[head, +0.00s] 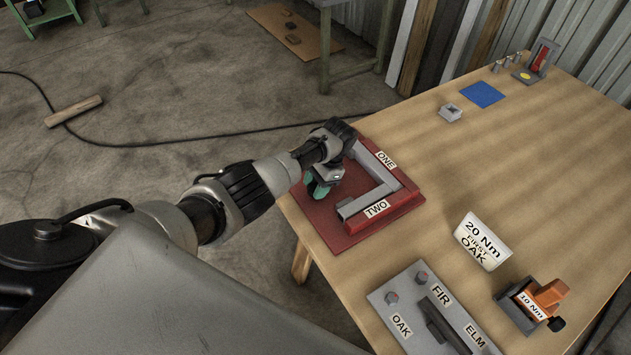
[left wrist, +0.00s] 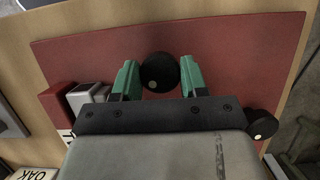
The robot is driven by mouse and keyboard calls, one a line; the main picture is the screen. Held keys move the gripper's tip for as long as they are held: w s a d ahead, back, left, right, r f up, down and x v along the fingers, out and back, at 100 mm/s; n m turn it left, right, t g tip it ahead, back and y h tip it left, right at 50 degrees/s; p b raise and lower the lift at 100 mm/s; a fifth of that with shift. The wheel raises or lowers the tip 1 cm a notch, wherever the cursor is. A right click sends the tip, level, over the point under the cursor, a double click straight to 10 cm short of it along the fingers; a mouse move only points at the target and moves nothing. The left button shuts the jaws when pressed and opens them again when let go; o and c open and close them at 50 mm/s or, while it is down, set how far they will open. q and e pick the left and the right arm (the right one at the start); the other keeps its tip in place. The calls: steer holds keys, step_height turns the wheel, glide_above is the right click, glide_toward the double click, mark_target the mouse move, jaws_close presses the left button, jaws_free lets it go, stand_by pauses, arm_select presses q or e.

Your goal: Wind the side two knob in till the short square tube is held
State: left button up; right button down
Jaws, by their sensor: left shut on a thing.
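The red corner fixture (head: 345,240) lies on the near left part of the table, with sides labelled ONE and TWO. A grey square tube (head: 352,207) lies along side TWO; its end shows beside a red block in the left wrist view (left wrist: 88,98). Another grey bar (head: 372,168) runs along side ONE. My left gripper (head: 318,188) is over the fixture's left part. A second black knob (left wrist: 262,124) is at lower right, apart from the fingers. My right gripper is not in view.
A grey plate (head: 405,318) labelled OAK, FIR and ELM, a 20 Nm card (head: 483,241) and an orange 10 Nm tool (head: 541,299) are at the near right. A blue square (head: 482,94) and a small grey block (head: 450,112) lie farther back. The table's middle is clear.

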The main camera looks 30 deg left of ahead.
arm_select(q)
steer(key=m+t+y+p, duration=0.1)
steer(key=m+p, duration=0.1)
steer(key=m, duration=0.1)
steer(key=shift+d+r+m, duration=0.1)
steer(key=shift+r+m, duration=0.05)
steer(key=shift+m, duration=0.25)
steer(key=m+t+p, duration=0.1)
steer(key=m, duration=0.1)
steer(key=m+y+p, duration=0.1)
steer(key=m, duration=0.1)
steer(key=shift+s+m+t, duration=0.1)
steer(key=shift+m+t, duration=0.2)
steer(key=shift+t, duration=0.1)
steer(key=m+t+p, duration=0.1)
steer(key=m+p, duration=0.1)
steer(key=m, duration=0.1)
steer(key=shift+m, duration=0.3)
steer(key=shift+m+t+p, duration=0.8)
steer(key=shift+m+p, duration=0.15)
steer(key=shift+m, duration=0.65)
steer(key=o, duration=0.9)
steer(key=shift+s, duration=0.1)
steer(key=shift+o, duration=0.2)
